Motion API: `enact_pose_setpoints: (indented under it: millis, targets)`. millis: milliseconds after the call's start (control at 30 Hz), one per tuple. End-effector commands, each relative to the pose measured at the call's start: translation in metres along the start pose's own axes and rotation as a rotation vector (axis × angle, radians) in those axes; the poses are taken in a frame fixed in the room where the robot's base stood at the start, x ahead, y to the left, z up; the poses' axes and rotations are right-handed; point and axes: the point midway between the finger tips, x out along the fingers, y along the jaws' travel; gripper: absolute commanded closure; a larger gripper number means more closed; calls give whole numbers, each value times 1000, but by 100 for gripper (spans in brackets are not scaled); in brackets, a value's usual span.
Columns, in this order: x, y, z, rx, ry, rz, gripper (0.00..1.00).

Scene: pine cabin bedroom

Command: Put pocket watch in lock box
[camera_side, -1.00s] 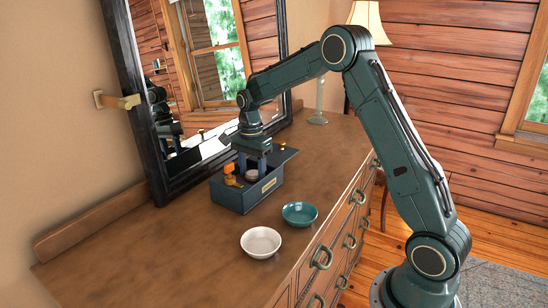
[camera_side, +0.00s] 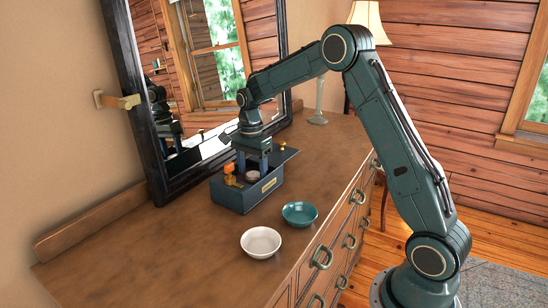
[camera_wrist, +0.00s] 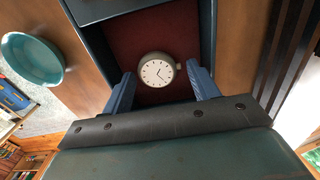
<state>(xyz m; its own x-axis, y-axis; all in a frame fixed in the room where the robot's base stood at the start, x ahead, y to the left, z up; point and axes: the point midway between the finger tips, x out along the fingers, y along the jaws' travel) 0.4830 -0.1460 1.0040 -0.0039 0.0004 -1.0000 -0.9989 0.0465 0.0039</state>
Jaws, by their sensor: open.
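The pocket watch (camera_wrist: 157,70), with a round white dial and dark rim, lies face up on the dark red lining inside the lock box. It also shows small and pale inside the box in the side view (camera_side: 252,176). The lock box (camera_side: 238,201) is dark blue, open at the top, with a small brass plate on its front. My gripper (camera_wrist: 160,73) points down into the box, its blue fingers open on either side of the watch. In the wrist view gaps show between the watch and both fingers. Their depth above the lining is hard to judge.
A teal bowl (camera_side: 299,214) and a white bowl (camera_side: 261,242) stand in front of the box on the wooden dresser (camera_side: 150,240). A framed mirror (camera_side: 150,130) rises close behind the box. An orange and brass piece (camera_side: 230,175) sits at the box's left side. The dresser's left part is clear.

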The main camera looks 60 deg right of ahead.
Motion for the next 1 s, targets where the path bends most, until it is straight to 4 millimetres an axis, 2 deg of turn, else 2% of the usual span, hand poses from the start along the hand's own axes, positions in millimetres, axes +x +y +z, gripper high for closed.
enact_pose_setpoints:
  millis: [167, 700, 1000]
  targets:
    - [-18, -1, 0, 0, 1, -3, 40]
    - [-100, -1, 0, 0, 1, -2, 40]
    - [-116, 0, 0, 0, 1, 0, 40]
